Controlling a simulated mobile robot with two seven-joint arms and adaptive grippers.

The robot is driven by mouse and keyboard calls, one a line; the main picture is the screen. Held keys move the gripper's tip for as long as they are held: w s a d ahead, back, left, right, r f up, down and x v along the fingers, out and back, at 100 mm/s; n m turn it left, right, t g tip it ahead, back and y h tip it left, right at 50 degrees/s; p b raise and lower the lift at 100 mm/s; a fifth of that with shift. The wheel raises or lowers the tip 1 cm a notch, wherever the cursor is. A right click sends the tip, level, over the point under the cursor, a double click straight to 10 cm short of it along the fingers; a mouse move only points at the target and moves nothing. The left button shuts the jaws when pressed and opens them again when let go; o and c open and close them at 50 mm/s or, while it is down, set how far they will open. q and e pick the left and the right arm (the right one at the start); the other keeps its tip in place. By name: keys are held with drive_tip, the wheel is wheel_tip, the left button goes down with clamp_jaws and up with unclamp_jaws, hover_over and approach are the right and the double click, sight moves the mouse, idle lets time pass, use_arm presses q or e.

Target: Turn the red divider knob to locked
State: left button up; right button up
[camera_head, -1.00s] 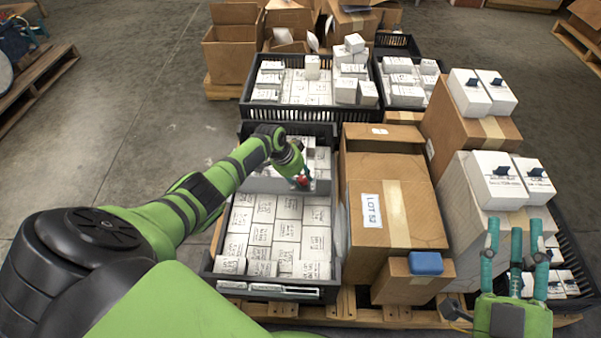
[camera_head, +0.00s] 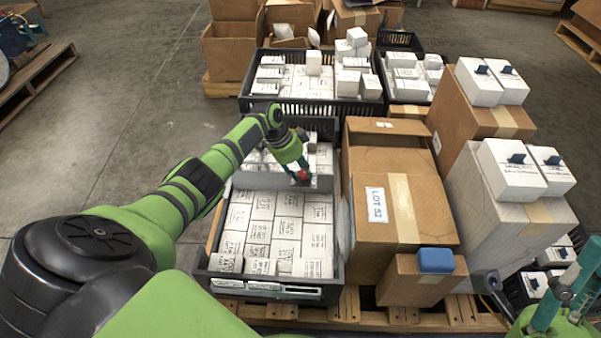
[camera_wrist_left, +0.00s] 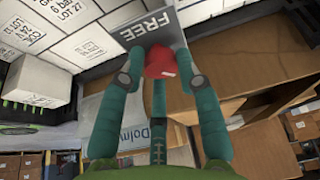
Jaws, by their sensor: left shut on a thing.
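The red knob (camera_wrist_left: 160,62) sits between the teal fingers of my left gripper (camera_wrist_left: 163,80) in the left wrist view. The fingers are shut on it. Beside it the grey divider plate (camera_wrist_left: 150,32) shows the word FREE. In the head view my left gripper (camera_head: 297,172) is over the black crate (camera_head: 338,240), at the divider (camera_head: 262,182), with the red knob (camera_head: 304,176) just showing at its tips. The word LOCKED does not show. My right gripper (camera_head: 570,290) is at the lower right, partly cut off by the frame; its opening is unclear.
White boxes (camera_head: 290,232) fill the near part of the crate. A cardboard carton labelled LOT 52 (camera_head: 425,195) stands close on its right, with a small carton bearing a blue block (camera_head: 435,260) in front. More crates stand behind.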

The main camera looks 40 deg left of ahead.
use_arm(q)
drive_tip(key=shift+w+d+r, duration=0.1)
drive_tip(key=shift+d, duration=0.1)
drive_tip(key=o, duration=1.1)
drive_tip(key=shift+a, duration=0.1)
drive_tip(key=shift+a+r, duration=0.15)
drive_tip(key=shift+r, duration=0.2)
drive_tip(key=v, duration=1.1)
